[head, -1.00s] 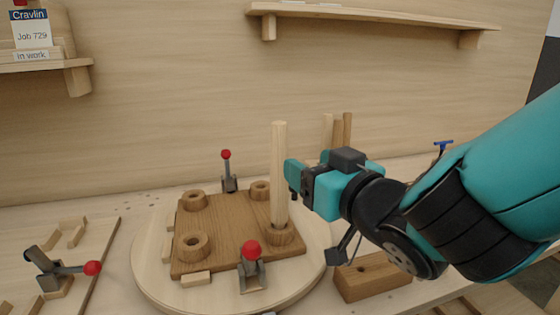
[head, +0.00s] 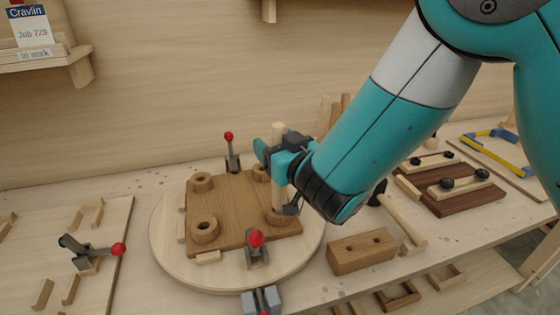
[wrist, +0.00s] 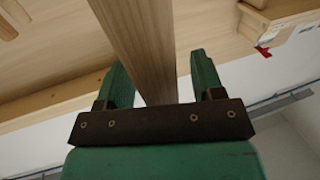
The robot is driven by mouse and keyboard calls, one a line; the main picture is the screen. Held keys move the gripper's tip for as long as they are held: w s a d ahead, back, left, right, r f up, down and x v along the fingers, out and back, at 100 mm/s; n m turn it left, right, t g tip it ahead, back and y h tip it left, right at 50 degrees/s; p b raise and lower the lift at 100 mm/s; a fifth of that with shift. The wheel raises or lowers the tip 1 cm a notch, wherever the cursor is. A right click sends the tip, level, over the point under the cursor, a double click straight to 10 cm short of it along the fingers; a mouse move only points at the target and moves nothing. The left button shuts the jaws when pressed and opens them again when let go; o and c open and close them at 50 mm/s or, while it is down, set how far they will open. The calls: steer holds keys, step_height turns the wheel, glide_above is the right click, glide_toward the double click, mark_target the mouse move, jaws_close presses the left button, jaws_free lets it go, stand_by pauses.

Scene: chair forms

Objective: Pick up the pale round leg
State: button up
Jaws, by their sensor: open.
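The pale round leg (head: 278,132) stands upright at the near right corner of the brown seat board (head: 235,215), which lies on a round pale turntable (head: 170,262). My gripper (head: 271,154) is at the leg's upper part, coming from the right. It hides the middle of the leg and part of the socket ring at its foot. In the wrist view the leg (wrist: 146,45) runs between the two teal fingers of my open gripper (wrist: 158,63). A gap shows beside the right finger; the left finger is close to the leg.
Red-knobbed clamps stand behind (head: 232,150) and in front (head: 257,248) of the board. Other legs (head: 326,112) stand behind my gripper. A wooden block with holes (head: 361,250) and a mallet (head: 405,225) lie to the right. A clamp fixture (head: 90,252) is at left.

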steer(key=shift+w+a, duration=0.2)
steer(key=shift+w, duration=0.2)
jaws_close()
